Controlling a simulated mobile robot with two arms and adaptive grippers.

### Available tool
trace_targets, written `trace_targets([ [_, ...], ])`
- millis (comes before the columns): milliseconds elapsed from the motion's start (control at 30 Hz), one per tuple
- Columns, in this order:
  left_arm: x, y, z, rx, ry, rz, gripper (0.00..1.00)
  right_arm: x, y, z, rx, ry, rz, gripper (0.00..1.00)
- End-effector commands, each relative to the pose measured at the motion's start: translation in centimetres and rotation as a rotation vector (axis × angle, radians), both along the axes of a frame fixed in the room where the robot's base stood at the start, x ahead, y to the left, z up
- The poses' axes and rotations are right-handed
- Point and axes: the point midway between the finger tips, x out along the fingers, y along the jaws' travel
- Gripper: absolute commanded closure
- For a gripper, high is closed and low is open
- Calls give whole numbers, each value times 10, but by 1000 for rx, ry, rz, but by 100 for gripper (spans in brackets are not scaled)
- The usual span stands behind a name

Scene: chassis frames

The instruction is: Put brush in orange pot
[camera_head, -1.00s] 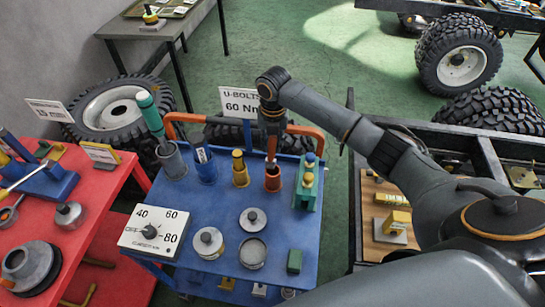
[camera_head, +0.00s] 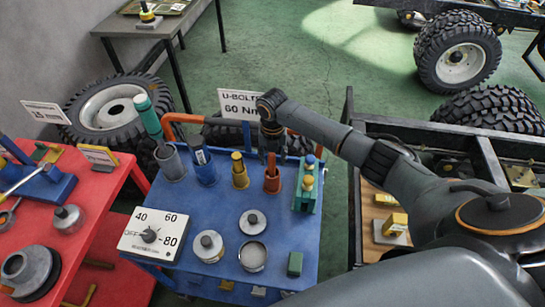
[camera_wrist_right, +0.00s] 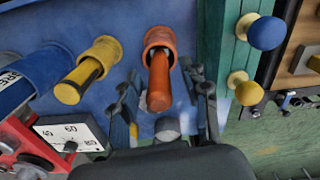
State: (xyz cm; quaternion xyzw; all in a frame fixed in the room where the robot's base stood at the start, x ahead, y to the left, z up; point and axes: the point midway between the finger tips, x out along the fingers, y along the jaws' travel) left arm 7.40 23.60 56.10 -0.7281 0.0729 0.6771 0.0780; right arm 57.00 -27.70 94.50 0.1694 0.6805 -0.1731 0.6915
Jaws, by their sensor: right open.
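The orange pot (camera_head: 272,186) stands near the back right of the blue cart top. The brush (camera_head: 272,165) stands upright in it, with its orange-brown handle sticking up. In the wrist view the brush handle (camera_wrist_right: 158,82) rises out of the mouth of the orange pot (camera_wrist_right: 160,36); its lower end is hidden inside. My right gripper (camera_head: 271,154) is over the pot with its fingers open, one on each side of the handle. The wrist view also shows the right gripper (camera_wrist_right: 165,100) with gaps between handle and fingers. My left gripper is out of view.
A yellow pot (camera_head: 240,178) and blue pot (camera_head: 206,172) stand left of the orange pot. A green block with knobs (camera_head: 306,190) stands close on its right. The dial box (camera_head: 153,235) and round tins stand in front.

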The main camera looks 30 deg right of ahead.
Motion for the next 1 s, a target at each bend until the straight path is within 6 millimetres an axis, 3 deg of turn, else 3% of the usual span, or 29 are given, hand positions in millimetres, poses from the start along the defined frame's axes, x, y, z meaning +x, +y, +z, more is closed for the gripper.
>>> trace_targets([
  [167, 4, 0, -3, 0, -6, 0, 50, 1, 0, 13, 1, -4, 0, 54],
  [400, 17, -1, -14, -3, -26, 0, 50, 0, 1, 61, 2, -5, 2, 54],
  [633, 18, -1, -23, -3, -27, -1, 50, 0, 1, 103, 3, -4, 0, 54],
  [800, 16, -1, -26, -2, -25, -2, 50, -1, 2, 118, 2, 0, 0, 54],
  [1000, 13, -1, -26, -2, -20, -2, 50, -1, 2, 121, 2, 0, 0, 54],
])
